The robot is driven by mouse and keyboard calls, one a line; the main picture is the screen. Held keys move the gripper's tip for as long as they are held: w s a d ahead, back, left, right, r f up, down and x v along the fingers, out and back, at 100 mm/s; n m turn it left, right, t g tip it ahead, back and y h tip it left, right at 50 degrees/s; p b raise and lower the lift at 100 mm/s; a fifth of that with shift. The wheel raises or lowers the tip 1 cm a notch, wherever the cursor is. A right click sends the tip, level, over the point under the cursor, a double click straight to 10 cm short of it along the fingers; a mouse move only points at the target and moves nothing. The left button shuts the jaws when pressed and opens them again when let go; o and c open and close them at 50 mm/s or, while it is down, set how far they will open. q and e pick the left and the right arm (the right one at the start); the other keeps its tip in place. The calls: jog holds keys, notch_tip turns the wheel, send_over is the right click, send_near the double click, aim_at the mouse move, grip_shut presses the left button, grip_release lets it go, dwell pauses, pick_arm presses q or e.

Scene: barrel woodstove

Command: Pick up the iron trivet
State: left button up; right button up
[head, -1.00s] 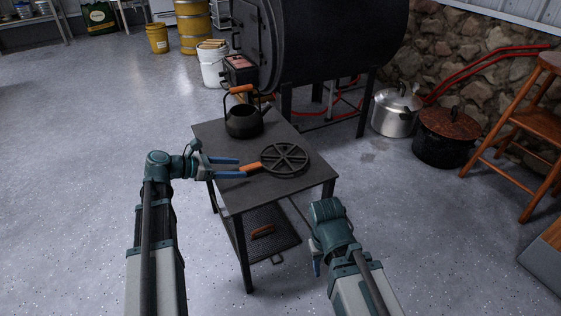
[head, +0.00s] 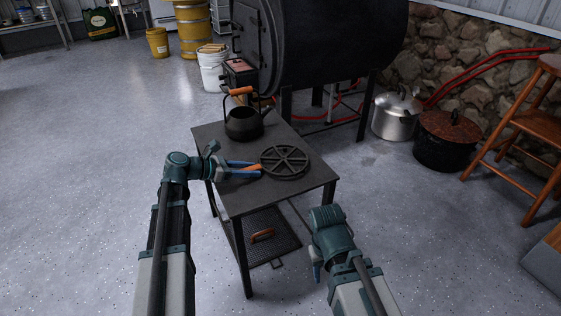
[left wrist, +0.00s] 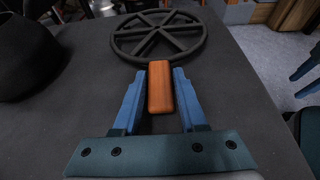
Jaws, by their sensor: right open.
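The iron trivet (head: 285,160) is a round black spoked ring with an orange-brown handle, lying flat on the small dark table (head: 235,195). My left gripper (head: 256,169) is at the handle, its blue fingers on either side. In the left wrist view, the handle (left wrist: 160,88) stands between the open fingers (left wrist: 158,95), with a narrow gap visible on the left and little or none on the right. The trivet's ring (left wrist: 158,36) lies beyond the fingertips. My right gripper (head: 317,272) hangs low to the right of the table, partly hidden by its own arm.
A black kettle (head: 243,124) with an orange handle stands at the table's back left, beyond my left gripper. The barrel stove (head: 330,45) is behind the table. A lower mesh shelf (head: 262,240) holds something with an orange-brown handle. Pots and a stool stand at right.

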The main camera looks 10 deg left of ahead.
pick_arm(q)
grip_shut()
dwell(1.1)
